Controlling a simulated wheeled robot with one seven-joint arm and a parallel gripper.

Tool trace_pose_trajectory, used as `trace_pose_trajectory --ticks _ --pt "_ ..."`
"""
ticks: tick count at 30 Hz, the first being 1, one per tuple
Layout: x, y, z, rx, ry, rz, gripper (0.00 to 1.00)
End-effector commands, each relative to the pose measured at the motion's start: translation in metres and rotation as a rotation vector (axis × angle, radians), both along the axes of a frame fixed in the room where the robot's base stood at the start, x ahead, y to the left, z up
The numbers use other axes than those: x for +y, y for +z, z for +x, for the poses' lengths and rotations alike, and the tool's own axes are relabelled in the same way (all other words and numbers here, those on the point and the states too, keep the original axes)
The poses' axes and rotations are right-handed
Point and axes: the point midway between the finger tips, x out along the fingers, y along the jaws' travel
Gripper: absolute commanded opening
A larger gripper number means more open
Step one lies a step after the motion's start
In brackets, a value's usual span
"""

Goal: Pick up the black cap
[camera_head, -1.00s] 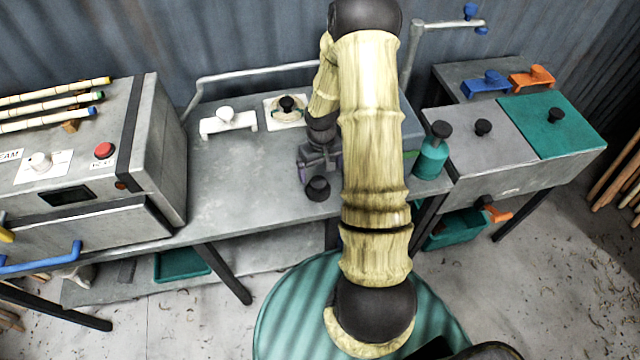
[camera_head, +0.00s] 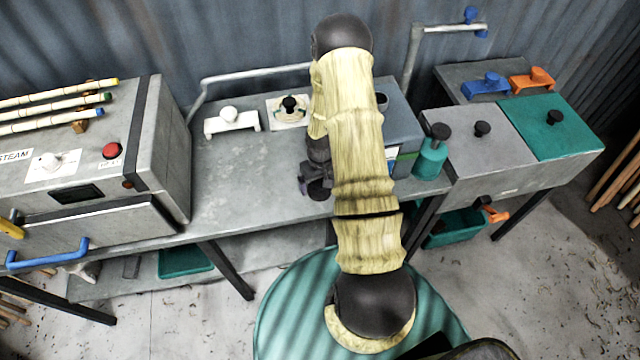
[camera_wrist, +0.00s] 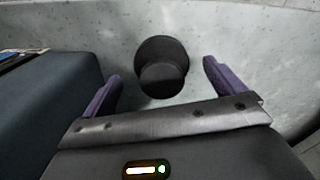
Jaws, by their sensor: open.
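The black cap (camera_wrist: 162,62) is a dark round piece with a wider disc and a narrower knob, standing on the grey bench top (camera_head: 240,175). In the wrist view it sits between the two purple fingers of my gripper (camera_wrist: 160,78), a little beyond their tips, with clear space on both sides. In the head view my gripper (camera_head: 314,180) is low over the bench near its front edge, and the cap (camera_head: 320,191) is partly hidden beneath it. My gripper is open and empty.
A blue-grey box (camera_head: 400,122) stands right of my gripper and fills the left of the wrist view. A teal bottle (camera_head: 431,160) with a black top is farther right. A white stand (camera_head: 232,122) and a black-knobbed piece (camera_head: 290,104) are behind. The bench left is clear.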

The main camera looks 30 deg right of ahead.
Motion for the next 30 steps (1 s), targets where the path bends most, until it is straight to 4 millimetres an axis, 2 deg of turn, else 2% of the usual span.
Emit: trace_pose_trajectory --ticks 6,9,24,25,30 --pt "0.002 -0.021 0.0 0.003 0.004 0.0 0.95" --pt "0.002 -0.026 0.0 0.0 0.004 0.0 0.95" --pt "0.002 -0.026 0.0 0.0 0.003 0.0 0.95" --pt "0.002 -0.026 0.0 0.0 0.003 0.0 0.93" --pt "0.002 -0.026 0.0 0.0 0.003 0.0 0.6"
